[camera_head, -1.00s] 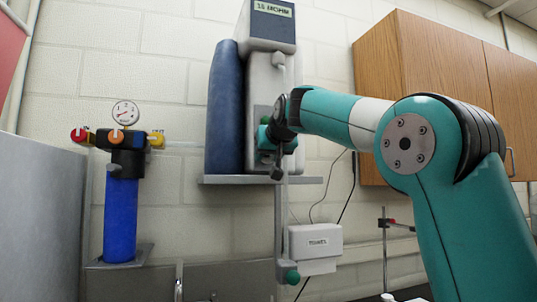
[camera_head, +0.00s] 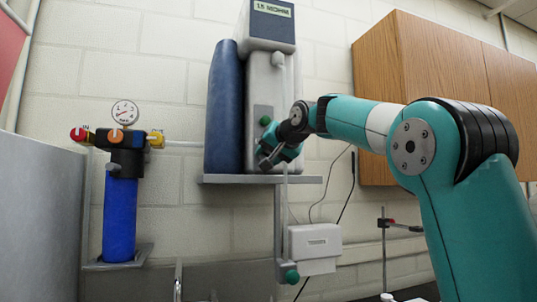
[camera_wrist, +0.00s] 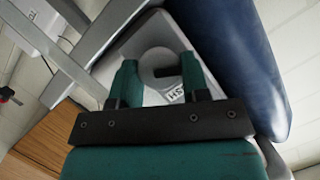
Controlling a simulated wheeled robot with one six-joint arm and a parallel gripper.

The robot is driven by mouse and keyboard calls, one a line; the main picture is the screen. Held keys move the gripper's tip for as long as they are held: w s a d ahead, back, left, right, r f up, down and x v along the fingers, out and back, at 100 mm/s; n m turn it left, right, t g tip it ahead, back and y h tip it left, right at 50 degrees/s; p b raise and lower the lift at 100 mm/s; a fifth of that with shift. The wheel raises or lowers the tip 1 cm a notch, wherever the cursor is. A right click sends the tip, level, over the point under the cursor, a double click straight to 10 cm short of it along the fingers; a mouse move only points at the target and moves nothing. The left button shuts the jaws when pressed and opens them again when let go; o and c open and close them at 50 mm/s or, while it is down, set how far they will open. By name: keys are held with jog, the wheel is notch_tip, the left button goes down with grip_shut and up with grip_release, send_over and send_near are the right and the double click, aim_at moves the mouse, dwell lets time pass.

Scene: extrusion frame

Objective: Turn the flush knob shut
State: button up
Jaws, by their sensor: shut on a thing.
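The white and grey water unit (camera_head: 262,85) stands on a wall shelf. In the wrist view its pale panel carries a dark knob (camera_wrist: 168,72) on a round grey base, beside a partly hidden label ending in "SH". My gripper's two teal fingers (camera_wrist: 160,82) stand on either side of this flush knob, shut on it. In the head view my gripper (camera_head: 272,158) is at the lower front of the unit and hides the knob. How far the knob is turned is hard to tell.
A green knob (camera_head: 265,120) sits on the unit above my gripper. A dark blue cylinder (camera_head: 222,110) stands to its left. The shelf (camera_head: 225,179) runs below. A blue filter with gauge (camera_head: 120,215) is at left, a wooden cabinet (camera_head: 385,100) at right.

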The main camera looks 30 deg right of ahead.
jog(key=m+t+y, duration=0.1)
jog(key=m, duration=0.1)
jog(key=m+y, duration=0.1)
jog(key=m, duration=0.1)
jog(key=shift+d+f+m+t, duration=0.15)
jog(key=shift+d+m+t, duration=0.05)
jog(key=shift+m+t, duration=0.2)
jog(key=m+t, duration=0.1)
jog(key=m, duration=0.1)
jog(key=m+t, duration=0.1)
jog(key=m, duration=0.1)
jog(key=shift+f+y, duration=0.15)
jog(key=shift+y, duration=0.25)
jog(key=shift+m, duration=0.3)
jog(key=o, duration=0.9)
jog(key=shift+s+b, duration=0.15)
jog(key=shift+b, duration=0.15)
jog(key=shift+s+d+b, duration=0.35)
jog(key=shift+s+b, duration=0.5)
jog(key=shift+s, duration=2)
jog(key=shift+s+d+b, duration=0.3)
jog(key=shift+s+b, duration=0.6)
jog(key=shift+s, duration=1.95)
jog(key=shift+s+d+b, duration=0.35)
jog(key=shift+s+b, duration=0.5)
jog(key=shift+s, duration=2)
jog(key=shift+f, duration=0.1)
